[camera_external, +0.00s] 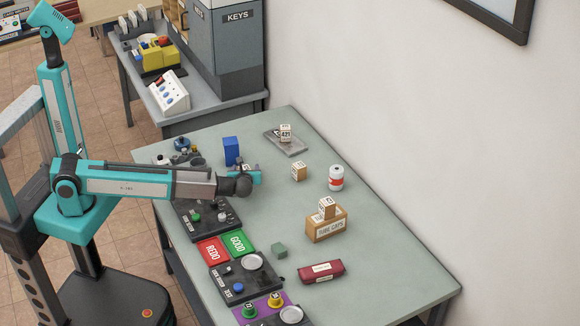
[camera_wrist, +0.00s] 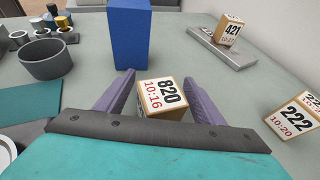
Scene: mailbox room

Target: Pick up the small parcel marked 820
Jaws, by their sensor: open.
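The small parcel marked 820 (camera_wrist: 162,97) is a tan cube with a white label reading 820 and 10:16. In the wrist view it sits between the two purple fingers of my gripper (camera_wrist: 162,92), which are open. A gap shows on the left of the parcel; the right finger is close to it, and I cannot tell whether they touch. In the external view my gripper (camera_external: 250,172) is low over the table, and the parcel is mostly hidden behind it.
A tall blue block (camera_wrist: 130,35) stands just beyond the parcel. Parcel 421 (camera_wrist: 230,30) rests on a grey plate (camera_wrist: 210,46), and parcel 222 (camera_wrist: 292,117) is to the right.

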